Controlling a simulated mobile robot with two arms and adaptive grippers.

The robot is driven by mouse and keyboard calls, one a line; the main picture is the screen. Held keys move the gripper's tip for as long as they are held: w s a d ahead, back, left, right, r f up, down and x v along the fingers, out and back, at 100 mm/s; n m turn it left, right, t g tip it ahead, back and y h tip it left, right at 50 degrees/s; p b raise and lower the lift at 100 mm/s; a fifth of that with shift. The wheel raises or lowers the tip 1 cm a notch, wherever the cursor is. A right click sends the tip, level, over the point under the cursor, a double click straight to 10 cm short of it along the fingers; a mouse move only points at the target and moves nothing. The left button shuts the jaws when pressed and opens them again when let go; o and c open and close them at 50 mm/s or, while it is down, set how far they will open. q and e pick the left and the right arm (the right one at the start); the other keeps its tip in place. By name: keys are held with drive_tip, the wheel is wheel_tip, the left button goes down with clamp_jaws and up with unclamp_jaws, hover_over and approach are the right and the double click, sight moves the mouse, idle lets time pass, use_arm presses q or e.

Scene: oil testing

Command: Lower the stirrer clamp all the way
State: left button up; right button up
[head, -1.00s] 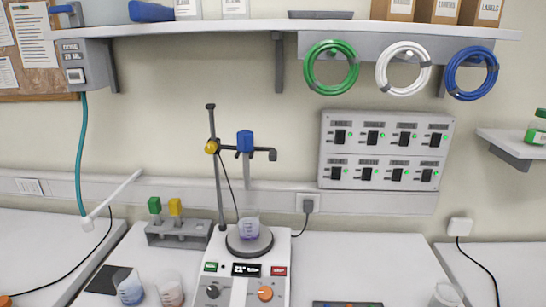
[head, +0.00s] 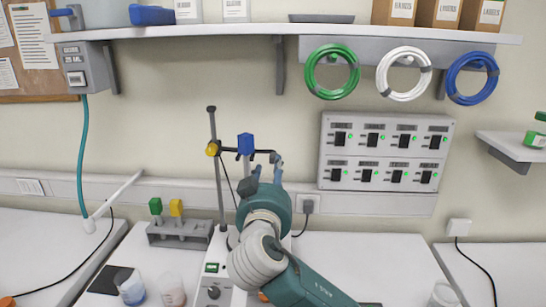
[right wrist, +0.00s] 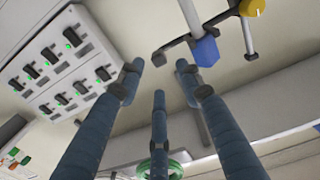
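The stirrer clamp (head: 245,143) has a blue block on a horizontal bar, with a yellow knob (head: 212,149) where it meets the upright rod (head: 217,180). It sits high on the rod. My right gripper (head: 269,164) is raised just right of and below the blue block. Its fingers are spread and empty. The right wrist view shows the blue block (right wrist: 205,50) and yellow knob (right wrist: 252,8) beyond the open fingers (right wrist: 159,72), apart from them. My arm hides most of the stirrer base (head: 213,282) and the beaker on it. My left gripper is out of view.
A rack (head: 178,233) with green and yellow tops stands left of the stirrer. Beakers (head: 131,290) stand at the front left. A switch panel (head: 385,150) is on the wall at right, below a shelf (head: 250,29). The right part of the bench is largely clear.

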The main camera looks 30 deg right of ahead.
sight(273, 161)
drive_tip(key=p+x, duration=0.2)
drive_tip(key=x, duration=0.3)
drive_tip(key=shift+w+d+r, duration=0.1)
drive_tip(key=shift+w+d, duration=0.15)
drive_tip(key=shift+w, duration=0.05)
drive_tip(key=shift+w+d, duration=0.25)
drive_tip(key=shift+w, duration=0.1)
clamp_jaws()
